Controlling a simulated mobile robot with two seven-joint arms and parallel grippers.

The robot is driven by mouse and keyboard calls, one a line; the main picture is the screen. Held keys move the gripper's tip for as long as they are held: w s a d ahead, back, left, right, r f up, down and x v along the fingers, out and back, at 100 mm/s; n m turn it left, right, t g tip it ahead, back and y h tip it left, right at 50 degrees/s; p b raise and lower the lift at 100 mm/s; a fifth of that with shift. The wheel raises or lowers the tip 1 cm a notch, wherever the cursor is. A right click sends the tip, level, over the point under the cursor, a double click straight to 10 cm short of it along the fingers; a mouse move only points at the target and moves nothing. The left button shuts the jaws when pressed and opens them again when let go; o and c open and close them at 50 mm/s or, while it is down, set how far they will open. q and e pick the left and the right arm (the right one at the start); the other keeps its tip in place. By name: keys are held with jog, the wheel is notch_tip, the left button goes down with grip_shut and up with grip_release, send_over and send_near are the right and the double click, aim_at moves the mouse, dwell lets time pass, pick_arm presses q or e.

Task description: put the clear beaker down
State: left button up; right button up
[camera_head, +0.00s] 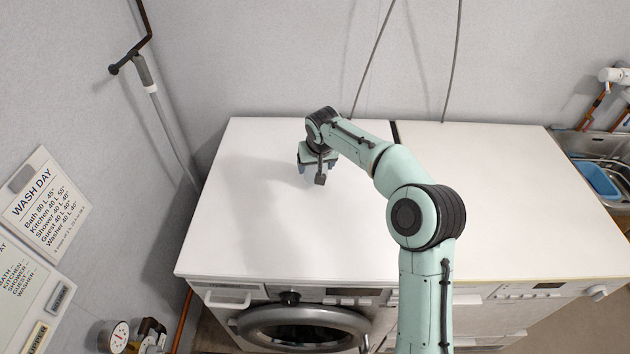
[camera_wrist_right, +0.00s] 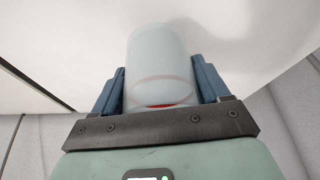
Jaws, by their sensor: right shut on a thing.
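The beaker is a see-through, pale cylinder with a reddish ring low in the picture. The head view barely shows it under the gripper. I cannot tell whether it touches the worktop. My left gripper is not in view.
The white worktop (camera_head: 250,215) is bare around the gripper, over washing machines (camera_head: 305,328). A wall with signs (camera_head: 45,203) and a grey pipe (camera_head: 165,125) is at the left. A sink with a blue tub (camera_head: 600,181) is at the far right.

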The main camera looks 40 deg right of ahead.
notch_tip(320, 180, down, 4)
jog(key=b, duration=0.2)
jog(key=shift+f+b, duration=0.2)
jog(key=shift+b, duration=0.2)
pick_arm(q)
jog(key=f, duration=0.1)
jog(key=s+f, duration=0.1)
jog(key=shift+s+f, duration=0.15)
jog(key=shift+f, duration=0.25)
pick_arm(e)
jog(key=shift+r, duration=0.2)
jog(key=shift+w, duration=0.1)
jog(key=shift+f, duration=0.2)
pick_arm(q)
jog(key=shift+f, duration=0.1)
pick_arm(e)
jog(key=o, duration=1)
